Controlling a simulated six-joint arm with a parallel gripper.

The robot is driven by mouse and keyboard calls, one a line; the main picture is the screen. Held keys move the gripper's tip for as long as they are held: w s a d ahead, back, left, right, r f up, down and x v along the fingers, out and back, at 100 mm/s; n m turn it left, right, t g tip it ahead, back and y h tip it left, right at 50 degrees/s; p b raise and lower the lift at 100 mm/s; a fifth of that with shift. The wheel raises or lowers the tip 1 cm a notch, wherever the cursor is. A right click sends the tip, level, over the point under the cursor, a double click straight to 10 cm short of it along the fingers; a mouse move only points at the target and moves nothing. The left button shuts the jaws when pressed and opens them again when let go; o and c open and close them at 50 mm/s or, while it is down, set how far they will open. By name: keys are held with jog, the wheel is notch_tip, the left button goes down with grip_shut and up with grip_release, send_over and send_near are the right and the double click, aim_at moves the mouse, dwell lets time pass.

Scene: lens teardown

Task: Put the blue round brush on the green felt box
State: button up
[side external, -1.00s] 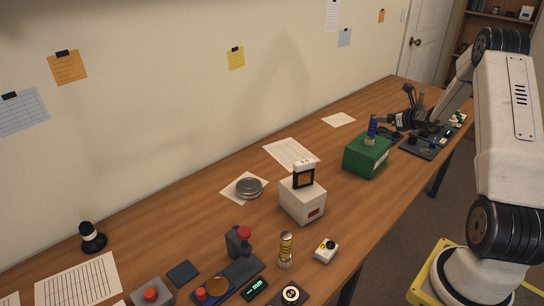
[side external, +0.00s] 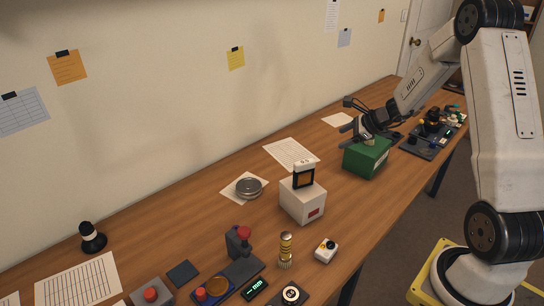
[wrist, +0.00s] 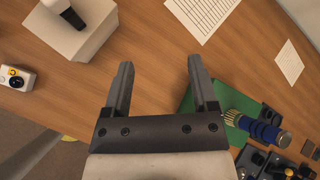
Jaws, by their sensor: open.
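The green felt box (side external: 362,163) stands on the bench right of centre in the side view. In the wrist view, its green top (wrist: 187,102) shows partly behind my right finger. The blue round brush (wrist: 262,132), with pale bristles, appears to stand on the box's top, bristles down. In the side view my gripper mostly hides it. In the side view my gripper (side external: 351,132) is at the box's upper left edge.
A white box (side external: 302,204) with a dark-framed piece on top stands nearer the camera. A round metal tin (side external: 249,187) sits on paper. A dark tray (side external: 425,148) with black parts lies beyond the green box.

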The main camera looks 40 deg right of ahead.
jog(key=s+a+n+g+h, duration=0.1)
jog(key=s+a+n+g, duration=0.1)
jog(key=s+a+n, duration=0.3)
jog(key=s+a+n+g, duration=0.2)
jog(key=s+a+n, duration=0.3)
jog(key=a+n, duration=0.7)
jog(key=s+a+n+g+h, duration=0.1)
jog(key=s+a+n+g, duration=0.1)
jog(key=s+a+n, duration=0.3)
jog(key=a+r+n, duration=0.1)
jog(key=a+n, duration=0.2)
jog(key=n, duration=0.2)
jog(key=shift+a+n+h, duration=0.3)
jog(key=shift+a, duration=0.1)
